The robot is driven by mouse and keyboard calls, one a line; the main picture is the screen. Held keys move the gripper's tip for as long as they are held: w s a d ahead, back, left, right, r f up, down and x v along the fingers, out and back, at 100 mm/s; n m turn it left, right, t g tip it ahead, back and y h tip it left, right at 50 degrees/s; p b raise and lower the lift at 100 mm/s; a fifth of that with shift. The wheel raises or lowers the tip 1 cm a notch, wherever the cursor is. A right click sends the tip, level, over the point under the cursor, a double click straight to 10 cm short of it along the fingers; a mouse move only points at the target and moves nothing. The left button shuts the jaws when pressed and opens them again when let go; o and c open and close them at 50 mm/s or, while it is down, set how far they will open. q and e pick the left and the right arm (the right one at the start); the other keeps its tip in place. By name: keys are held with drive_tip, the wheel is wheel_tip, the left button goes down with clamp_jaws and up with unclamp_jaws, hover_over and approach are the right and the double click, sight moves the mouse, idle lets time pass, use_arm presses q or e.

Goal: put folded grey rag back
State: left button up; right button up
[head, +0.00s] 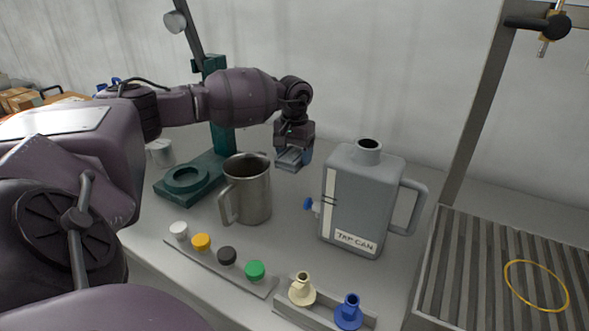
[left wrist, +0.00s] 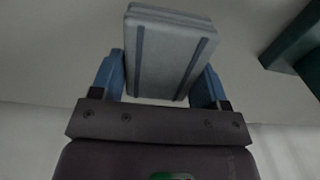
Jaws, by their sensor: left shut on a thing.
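The folded grey rag (left wrist: 168,52) is a flat grey block with two darker stripes in the left wrist view. My left gripper (left wrist: 163,82) is shut on it, with a blue finger on each side. In the head view the left gripper (head: 293,158) is behind the metal jug and left of the tap can, pointing down. The rag (head: 289,160) shows there as a small grey piece at the fingertips. I cannot tell whether the rag touches the table. My right gripper is not in view.
A metal jug (head: 250,195) and a grey tap can (head: 350,205) stand near the gripper. A green stand (head: 190,178) is at left. Coloured caps lie on a strip (head: 215,262) in front. A ribbed drainer (head: 480,270) is at right. Bare table lies between jug and can.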

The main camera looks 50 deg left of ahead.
sight(294, 178)
use_arm(q)
drive_tip(key=shift+f, duration=2.4)
drive_tip(key=shift+f, duration=0.15)
drive_tip(key=o, duration=0.9)
drive_tip(key=shift+r, duration=0.25)
wheel_tip(294, 178, up, 12)
drive_tip(key=shift+f, duration=0.1)
